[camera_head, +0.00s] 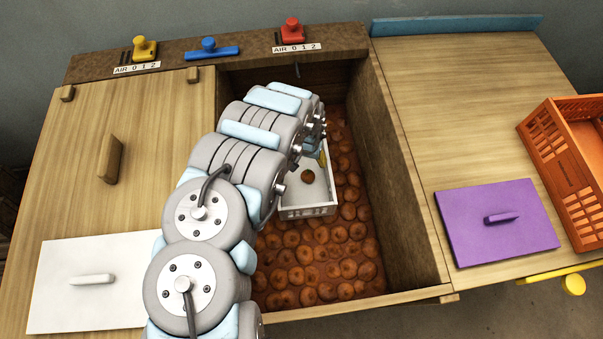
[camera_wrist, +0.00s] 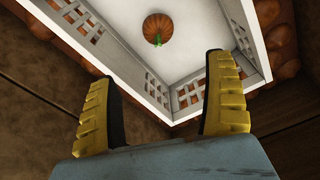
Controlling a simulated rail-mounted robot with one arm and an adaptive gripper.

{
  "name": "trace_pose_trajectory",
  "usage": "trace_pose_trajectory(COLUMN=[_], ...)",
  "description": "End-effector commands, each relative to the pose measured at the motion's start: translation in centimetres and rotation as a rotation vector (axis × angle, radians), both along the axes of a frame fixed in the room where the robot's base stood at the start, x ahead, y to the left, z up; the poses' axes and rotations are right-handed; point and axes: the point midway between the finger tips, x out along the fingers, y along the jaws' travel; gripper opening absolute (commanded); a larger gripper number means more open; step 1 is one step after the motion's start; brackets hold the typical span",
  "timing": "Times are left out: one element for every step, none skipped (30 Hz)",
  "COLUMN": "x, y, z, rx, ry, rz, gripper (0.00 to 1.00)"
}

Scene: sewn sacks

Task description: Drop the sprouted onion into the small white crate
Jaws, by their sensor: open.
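The small white crate (camera_head: 307,211) stands on a bed of brown onions inside the open wooden bin, partly hidden by my arm in the head view. One onion (camera_head: 308,176) lies on the crate's floor. In the wrist view this onion (camera_wrist: 157,28) has a green sprout pointing toward my gripper, and the crate's slotted wall (camera_wrist: 188,92) lies around it. My gripper (camera_wrist: 160,100) is open with nothing between its yellow-padded fingers. It is at the crate's edge, apart from the onion. In the head view my arm mostly hides the gripper.
Several onions (camera_head: 318,270) cover the bin floor around the crate. Wooden bin walls (camera_head: 395,180) rise at the sides. A white lid (camera_head: 90,300) lies at left, a purple lid (camera_head: 500,235) at right, beside an orange crate (camera_head: 550,150). Coloured valves (camera_head: 208,48) line the back ledge.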

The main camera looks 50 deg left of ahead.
Motion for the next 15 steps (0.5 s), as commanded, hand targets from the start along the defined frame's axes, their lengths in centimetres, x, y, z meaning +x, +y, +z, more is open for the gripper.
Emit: trace_pose_trajectory(x=[-0.1, 0.0, 0.0, -0.1, -0.1, -0.1, -0.2, -0.2, -0.3, -0.3, -0.4, -0.3, -0.3, -0.2, -0.2], y=[0.1, 0.1, 0.0, 0.0, 0.0, 0.0, 0.0, -0.1, 0.0, 0.0, 0.0, 0.0, 0.0, 0.0, 0.0], z=[0.5, 0.8, 1.2, 1.4, 1.7, 2.1, 2.4, 2.7, 3.0, 3.3, 3.5, 3.7, 3.9, 4.1, 4.3], rx=[0.003, 0.002, 0.001, 0.001, 0.001, 0.001, 0.002, 0.002, 0.003, 0.003, 0.004, 0.003, 0.002, 0.002, 0.003], ry=[0.000, -0.001, -0.002, -0.002, -0.002, -0.002, -0.002, -0.001, -0.001, -0.002, -0.001, -0.004, -0.004, -0.004, -0.005], rz=[0.002, 0.002, 0.002, 0.002, 0.000, 0.000, 0.000, 0.001, 0.001, 0.002, 0.002, 0.003, 0.003, 0.002, 0.003], gripper=[0.85, 0.85, 0.85, 0.85, 0.85, 0.85, 0.85, 0.85, 0.85, 0.85, 0.85, 0.85, 0.85, 0.85, 0.85])
